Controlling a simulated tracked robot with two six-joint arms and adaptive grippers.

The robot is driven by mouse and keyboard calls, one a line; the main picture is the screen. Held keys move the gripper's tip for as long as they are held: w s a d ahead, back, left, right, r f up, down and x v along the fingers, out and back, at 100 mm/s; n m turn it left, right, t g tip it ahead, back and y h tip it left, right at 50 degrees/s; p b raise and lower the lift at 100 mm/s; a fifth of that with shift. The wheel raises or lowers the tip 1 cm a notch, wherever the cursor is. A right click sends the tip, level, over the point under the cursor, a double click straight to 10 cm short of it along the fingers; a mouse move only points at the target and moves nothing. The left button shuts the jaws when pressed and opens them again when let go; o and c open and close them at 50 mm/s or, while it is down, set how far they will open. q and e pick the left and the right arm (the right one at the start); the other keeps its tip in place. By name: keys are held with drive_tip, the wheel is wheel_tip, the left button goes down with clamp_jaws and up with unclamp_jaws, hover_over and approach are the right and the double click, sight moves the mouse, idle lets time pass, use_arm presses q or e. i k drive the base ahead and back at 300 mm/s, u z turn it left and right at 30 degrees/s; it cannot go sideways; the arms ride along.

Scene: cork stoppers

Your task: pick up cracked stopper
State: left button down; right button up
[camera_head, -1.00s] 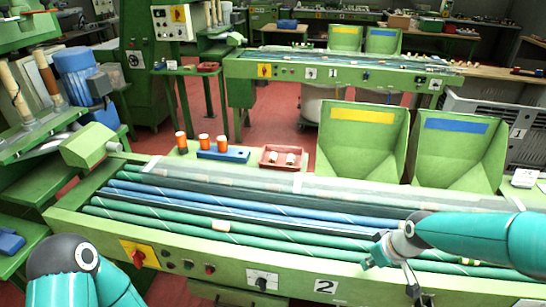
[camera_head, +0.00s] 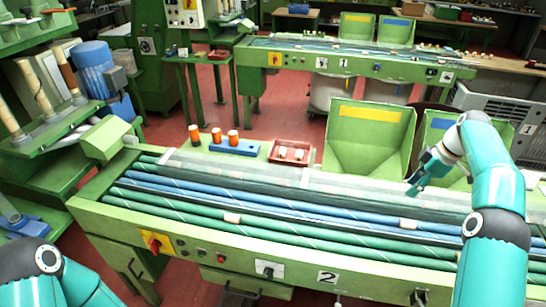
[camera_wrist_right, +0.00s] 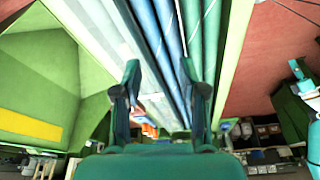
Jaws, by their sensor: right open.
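A pale cork stopper (camera_head: 232,218) lies on the green and blue rollers of the near machine (camera_head: 215,259). A second stopper (camera_head: 408,223) lies further right on the rollers. Both are too small for me to see a crack. My right gripper (camera_head: 414,184) is open and empty, raised above the machine's far side in front of the green bins. In the right wrist view its two fingers (camera_wrist_right: 160,75) stand apart with the rollers beyond them and no stopper between them. My left arm shows at the lower left, but its gripper is out of frame.
A red tray (camera_head: 270,156) with pale pieces, a blue block (camera_head: 245,150) and several orange-topped cylinders stand behind the rollers. Two green bins, one with a yellow label (camera_head: 366,115), rise behind the right half. The left and middle rollers are free of my arms.

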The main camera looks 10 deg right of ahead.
sight(281, 154)
drive_tip(key=u, duration=0.6)
drive_tip(key=i, duration=1.05)
drive_tip(key=z, duration=0.45)
